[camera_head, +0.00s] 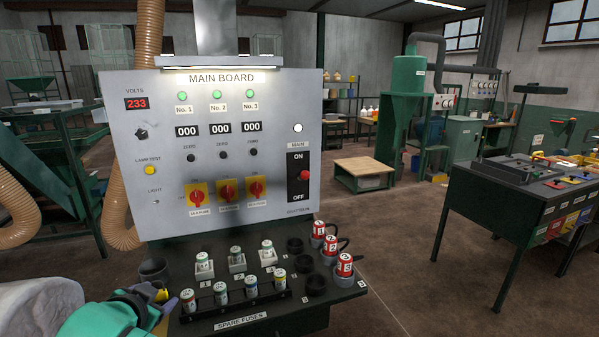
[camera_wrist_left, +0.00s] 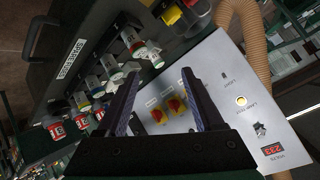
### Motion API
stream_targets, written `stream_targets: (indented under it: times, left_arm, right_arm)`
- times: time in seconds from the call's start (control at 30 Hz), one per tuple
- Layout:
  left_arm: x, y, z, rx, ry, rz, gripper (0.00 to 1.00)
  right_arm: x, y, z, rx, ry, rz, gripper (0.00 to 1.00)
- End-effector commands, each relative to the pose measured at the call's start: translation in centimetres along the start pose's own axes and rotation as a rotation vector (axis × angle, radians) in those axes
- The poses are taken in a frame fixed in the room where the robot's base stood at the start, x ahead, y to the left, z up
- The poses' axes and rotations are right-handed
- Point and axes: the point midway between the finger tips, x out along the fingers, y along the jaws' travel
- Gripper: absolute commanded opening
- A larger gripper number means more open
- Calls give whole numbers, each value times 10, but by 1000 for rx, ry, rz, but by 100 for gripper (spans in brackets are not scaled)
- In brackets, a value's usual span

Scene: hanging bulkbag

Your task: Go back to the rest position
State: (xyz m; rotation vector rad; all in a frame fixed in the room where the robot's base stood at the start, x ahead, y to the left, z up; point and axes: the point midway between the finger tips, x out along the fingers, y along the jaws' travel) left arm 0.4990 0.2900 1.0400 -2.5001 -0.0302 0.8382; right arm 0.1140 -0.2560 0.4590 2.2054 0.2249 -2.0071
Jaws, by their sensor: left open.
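My left gripper (camera_head: 165,299) is at the lower left in the head view, beside the left end of the fuse shelf. In the left wrist view its two dark fingers (camera_wrist_left: 158,95) stand apart with nothing between them, in front of the board. The grey main board (camera_head: 225,150) stands upright with lit green lamps, several displays and red-yellow rotary switches. It also shows in the left wrist view (camera_wrist_left: 225,85), tilted. My right gripper is not in the head view.
The shelf (camera_head: 215,326) below the board bears several white fuses (camera_head: 221,290), red numbered plugs (camera_head: 344,265) and dark sockets. A dark cup (camera_head: 153,270) sits close to my left gripper. A dark table (camera_head: 500,190) stands at right; the floor between is clear.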

Motion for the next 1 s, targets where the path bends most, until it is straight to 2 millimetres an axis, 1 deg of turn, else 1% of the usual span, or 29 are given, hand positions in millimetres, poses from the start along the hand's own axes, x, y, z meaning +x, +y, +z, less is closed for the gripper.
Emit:
stream_targets:
  times: [0.03, 0.07, 0.1, 0.17, 0.2, 0.27, 0.3, 0.4, 0.5, 0.53, 0.6, 0.67, 0.77, 0.87, 0.9, 0.97, 1.0]
  left_arm:
    - [4, 26, 29, -24, -62, 59, 68]
    - [5, 40, 45, -40, -100, 92, 68]
    - [4, 58, 67, -62, -150, 132, 68]
    - [0, 81, 96, -91, -220, 184, 68]
    - [-4, 95, 114, -109, -264, 215, 68]
    - [-11, 114, 139, -138, -326, 257, 68]
    - [-16, 125, 154, -156, -366, 282, 68]
    - [-33, 151, 189, -200, -463, 337, 68]
    - [-53, 173, 221, -243, -558, 384, 68]
    - [-56, 180, 230, -254, -583, 394, 68]
    - [-31, 191, 244, -243, -587, 393, 68]
    - [-15, 202, 258, -239, -596, 396, 68]
    - [9, 223, 286, -233, -613, 402, 68]
    - [32, 246, 323, -226, -632, 410, 68]
    - [40, 256, 340, -223, -641, 413, 68]
    - [50, 272, 370, -217, -657, 418, 68]
    - [56, 284, 394, -213, -670, 422, 68]
  right_arm:
    - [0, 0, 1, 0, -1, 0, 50]
    - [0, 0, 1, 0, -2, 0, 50]
    - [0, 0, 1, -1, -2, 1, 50]
    - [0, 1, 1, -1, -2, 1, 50]
    - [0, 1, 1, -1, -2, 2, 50]
    - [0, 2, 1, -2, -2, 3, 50]
    - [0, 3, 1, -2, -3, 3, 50]
    - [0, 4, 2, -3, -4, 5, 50]
    - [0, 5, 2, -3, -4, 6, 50]
    - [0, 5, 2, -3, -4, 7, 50]
    - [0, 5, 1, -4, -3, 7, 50]
    - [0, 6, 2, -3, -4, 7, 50]
    - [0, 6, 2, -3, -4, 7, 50]
    - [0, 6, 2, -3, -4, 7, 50]
    - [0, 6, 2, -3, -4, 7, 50]
    - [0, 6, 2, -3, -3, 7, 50]
    - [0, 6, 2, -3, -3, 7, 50]
